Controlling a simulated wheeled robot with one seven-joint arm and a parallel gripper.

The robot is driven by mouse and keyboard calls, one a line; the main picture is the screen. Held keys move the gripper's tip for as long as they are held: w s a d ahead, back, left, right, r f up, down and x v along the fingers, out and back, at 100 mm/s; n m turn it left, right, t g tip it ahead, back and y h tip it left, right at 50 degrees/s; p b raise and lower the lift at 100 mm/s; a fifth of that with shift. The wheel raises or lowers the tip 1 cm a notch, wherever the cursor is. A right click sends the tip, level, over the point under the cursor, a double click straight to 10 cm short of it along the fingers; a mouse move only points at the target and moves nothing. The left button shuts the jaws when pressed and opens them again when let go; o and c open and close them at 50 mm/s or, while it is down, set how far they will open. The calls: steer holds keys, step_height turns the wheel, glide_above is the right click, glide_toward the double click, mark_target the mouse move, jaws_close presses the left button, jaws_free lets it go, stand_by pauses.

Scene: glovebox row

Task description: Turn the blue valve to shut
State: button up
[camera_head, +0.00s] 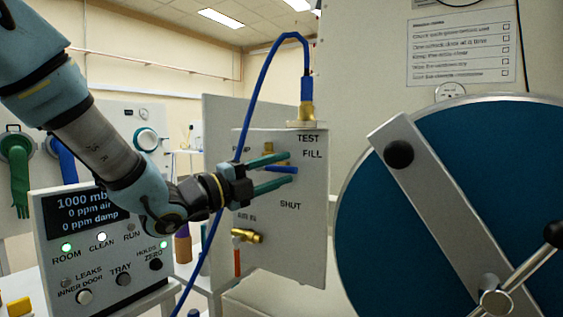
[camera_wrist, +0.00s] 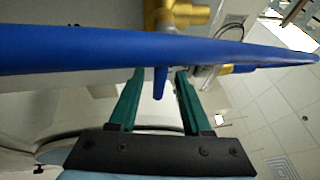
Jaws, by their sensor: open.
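The blue valve handle (camera_head: 282,169) is a short lever on the pale valve panel (camera_head: 310,240), lying about level and pointing right. The labels TEST and FILL are above it, and SHUT is below. My gripper (camera_head: 285,169) reaches in from the left with its two green fingers open, one above and one below the handle. In the wrist view, the blue handle (camera_wrist: 160,83) shows end-on between the open fingers (camera_wrist: 160,75), apart from both. The handle's pivot is hidden behind the fingers and hose.
A blue hose (camera_head: 264,75) loops over the panel from a brass fitting (camera_head: 306,110) and crosses the wrist view (camera_wrist: 80,48). A brass tap (camera_head: 246,236) is below. A big blue round door (camera_head: 450,200) with a bar stands right. A readout box (camera_head: 100,240) is at left.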

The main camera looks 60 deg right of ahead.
steer(key=shift+s+d, duration=0.15)
steer(key=shift+d, duration=0.25)
jaws_close()
stand_by(1.2)
